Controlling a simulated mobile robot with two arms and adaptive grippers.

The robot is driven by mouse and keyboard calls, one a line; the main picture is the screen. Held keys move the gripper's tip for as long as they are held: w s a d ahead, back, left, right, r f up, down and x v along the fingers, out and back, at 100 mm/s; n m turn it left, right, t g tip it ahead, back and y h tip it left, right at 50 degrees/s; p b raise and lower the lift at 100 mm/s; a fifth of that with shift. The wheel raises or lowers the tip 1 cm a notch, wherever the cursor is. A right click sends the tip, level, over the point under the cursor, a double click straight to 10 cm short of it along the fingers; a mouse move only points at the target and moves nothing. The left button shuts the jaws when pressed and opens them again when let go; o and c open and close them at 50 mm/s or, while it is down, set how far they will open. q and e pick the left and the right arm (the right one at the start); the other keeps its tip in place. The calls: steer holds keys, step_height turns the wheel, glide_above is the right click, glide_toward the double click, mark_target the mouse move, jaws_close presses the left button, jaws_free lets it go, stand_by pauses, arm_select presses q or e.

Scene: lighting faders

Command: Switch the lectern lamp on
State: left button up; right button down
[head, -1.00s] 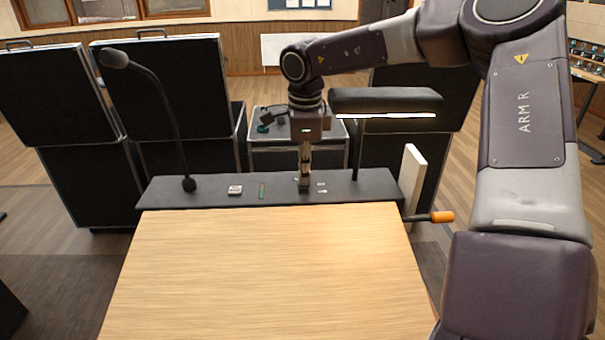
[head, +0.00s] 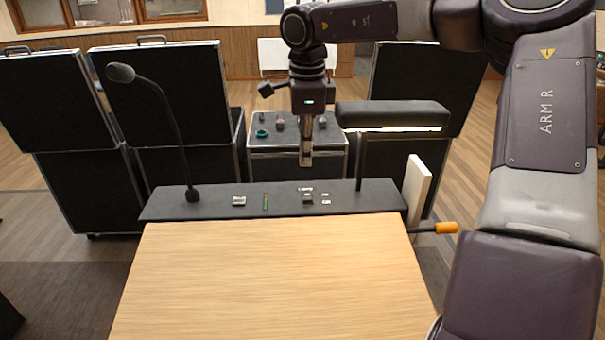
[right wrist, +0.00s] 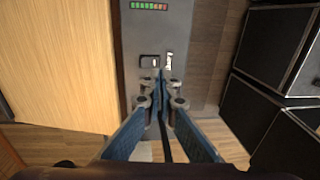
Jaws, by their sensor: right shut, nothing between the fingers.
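The lectern lamp has a dark bar head (head: 390,114) on a thin post at the right of the lectern's dark panel (head: 220,211). A bright strip shows along its underside. A small dark switch (head: 308,197) with pale marks around it sits on the panel; a dark rocker also shows in the right wrist view (right wrist: 150,61), with a small pale part (right wrist: 170,60) beside it. My right gripper (head: 306,162) is shut and empty, pointing down above the panel, apart from the switch; its fingertips also show in the right wrist view (right wrist: 160,78). My left gripper is not in view.
A gooseneck microphone (head: 155,95) stands at the panel's left. A small button (head: 239,201) and a coloured level meter (head: 265,201) lie between it and the switch. An orange-ended handle (head: 446,227) sticks out at right. The wooden top (head: 270,270) is clear.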

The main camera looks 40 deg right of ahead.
step_height(320, 180, up, 6)
steer(key=shift+d+r, duration=0.2)
steer(key=shift+d, duration=0.05)
stand_by(0.5)
